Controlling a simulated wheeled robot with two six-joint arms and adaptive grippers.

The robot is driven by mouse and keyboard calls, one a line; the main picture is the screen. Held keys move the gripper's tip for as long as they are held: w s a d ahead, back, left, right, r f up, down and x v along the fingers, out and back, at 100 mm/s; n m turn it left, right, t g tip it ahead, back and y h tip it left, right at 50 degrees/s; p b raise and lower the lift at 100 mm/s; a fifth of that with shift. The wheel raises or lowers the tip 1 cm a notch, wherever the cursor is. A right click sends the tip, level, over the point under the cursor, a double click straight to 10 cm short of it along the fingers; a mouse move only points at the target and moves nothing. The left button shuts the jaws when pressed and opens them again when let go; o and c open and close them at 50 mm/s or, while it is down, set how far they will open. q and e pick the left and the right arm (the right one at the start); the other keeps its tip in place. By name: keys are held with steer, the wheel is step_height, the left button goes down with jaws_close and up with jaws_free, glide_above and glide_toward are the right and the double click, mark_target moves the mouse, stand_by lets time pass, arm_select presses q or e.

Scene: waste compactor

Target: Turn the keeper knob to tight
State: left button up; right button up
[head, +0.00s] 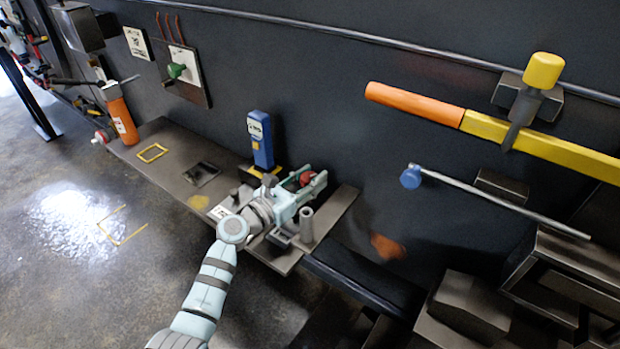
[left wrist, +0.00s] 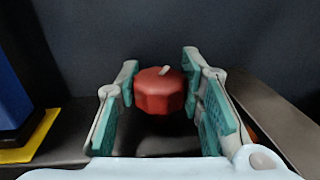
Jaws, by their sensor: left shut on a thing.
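The keeper knob (left wrist: 160,91) is a red faceted knob with a pale pointer mark on top, seen in the left wrist view. The mark points up and slightly right there. My left gripper (left wrist: 160,80) is shut on the knob, with its teal-padded fingers on both sides. In the head view the left gripper (head: 306,181) reaches over the shelf, and the red knob (head: 304,179) is partly hidden between its fingers. Any scale or label around the knob is hidden. My right gripper is not in view.
A blue handheld device (head: 261,140) stands in a yellow-edged holder behind the gripper, close by. A grey upright tube (head: 307,224) stands on the shelf (head: 341,206) near the fingers. An orange cylinder (head: 121,115) stands at the far left. A yellow and orange lever (head: 480,124) crosses the wall at right.

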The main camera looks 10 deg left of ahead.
arm_select(q)
steer(key=shift+f+m+g+h+b, duration=0.15)
steer(key=shift+m+g+h+b, duration=0.25)
steer(key=shift+b, duration=0.3)
steer(key=m+g+h+b, duration=0.5)
steer(key=g+h+b, duration=0.1)
steer(key=b, duration=0.3)
steer(key=shift+m+g+b, duration=0.3)
steer(key=shift+m, duration=0.1)
steer(key=shift+m+g+h+b, duration=0.4)
steer(key=shift+m+g+b, duration=0.1)
steer(key=shift+g+b, duration=0.1)
steer(key=o, duration=1.1)
steer(key=shift+o, duration=0.2)
steer(key=shift+r, duration=0.2)
